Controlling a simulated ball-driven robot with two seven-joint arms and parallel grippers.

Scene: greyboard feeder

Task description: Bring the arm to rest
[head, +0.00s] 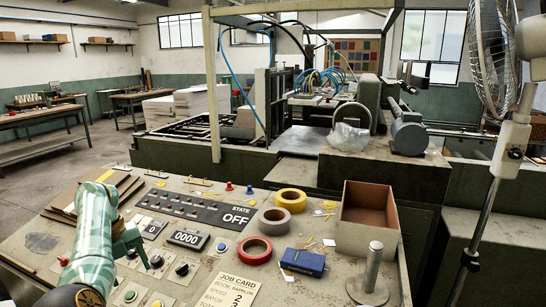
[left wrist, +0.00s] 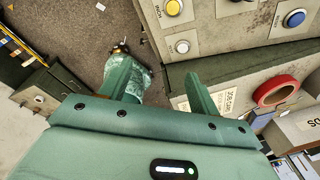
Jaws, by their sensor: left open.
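My left arm (head: 92,240) comes in from the lower left in the head view. My left gripper (head: 132,252) points down over the left part of the control panel (head: 207,257), beside the 0000 counter (head: 188,238). In the left wrist view the left gripper (left wrist: 161,88) has its two green fingers apart, with nothing between them. Whether the fingertips touch the panel is hard to tell. My right gripper is not in view.
Yellow (head: 291,200), grey (head: 274,220) and red (head: 254,250) tape rolls lie on the panel with a blue box (head: 303,262), a job card (head: 231,292), an open brown box (head: 366,236) and a metal post (head: 373,268). A fan stand (head: 492,210) is at right. Open floor lies at left.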

